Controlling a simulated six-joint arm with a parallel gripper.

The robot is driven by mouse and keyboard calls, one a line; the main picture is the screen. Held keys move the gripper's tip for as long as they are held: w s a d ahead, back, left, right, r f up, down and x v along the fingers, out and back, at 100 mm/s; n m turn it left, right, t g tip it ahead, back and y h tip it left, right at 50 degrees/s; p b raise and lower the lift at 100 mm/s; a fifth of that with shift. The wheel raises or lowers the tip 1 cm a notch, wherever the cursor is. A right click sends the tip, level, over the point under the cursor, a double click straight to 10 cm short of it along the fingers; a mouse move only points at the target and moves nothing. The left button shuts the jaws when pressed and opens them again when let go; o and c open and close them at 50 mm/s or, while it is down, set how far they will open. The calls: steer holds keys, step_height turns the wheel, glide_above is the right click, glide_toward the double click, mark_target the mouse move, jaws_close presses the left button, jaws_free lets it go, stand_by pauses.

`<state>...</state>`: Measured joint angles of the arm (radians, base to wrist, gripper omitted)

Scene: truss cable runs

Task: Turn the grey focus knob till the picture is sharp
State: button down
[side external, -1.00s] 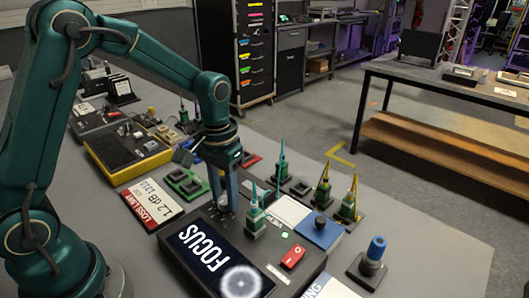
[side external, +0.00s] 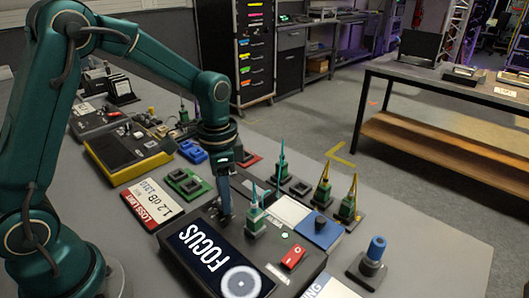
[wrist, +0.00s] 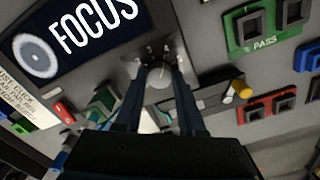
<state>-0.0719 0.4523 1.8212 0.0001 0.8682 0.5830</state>
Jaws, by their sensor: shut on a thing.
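The grey focus knob (wrist: 158,76) shows in the wrist view between the two fingertips of my gripper (wrist: 160,72). The fingers are shut on the knob from both sides. Tick marks show around its far edge. In the side view my gripper (side external: 225,212) points down at the device's top face, and its fingers mostly hide the knob. The device's screen (side external: 214,260) reads FOCUS and carries a round white target picture (side external: 240,283). The target shows clear rings in the side view. The screen also shows in the wrist view (wrist: 75,35), where the target looks somewhat soft.
A red rocker switch (side external: 293,256) sits on the same device, right of the screen. A green PASS tray (side external: 187,184) and a loss limit card (side external: 152,202) lie to the left.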

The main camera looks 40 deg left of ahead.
stand_by(0.4)
steer(key=c, duration=0.5)
jaws_free()
steer(key=shift+r, duration=2.6)
steer(key=s+d+r+t, duration=0.1)
steer(key=s+r+t, duration=0.35)
steer(key=r, duration=0.35)
steer(key=s+d+f+n+t, duration=0.1)
steer(key=s+f+n, duration=0.1)
steer(key=s+n, duration=0.3)
steer(key=shift+s+f+n, duration=0.15)
steer(key=shift+s+n, duration=0.25)
steer(key=shift+s, duration=1.2)
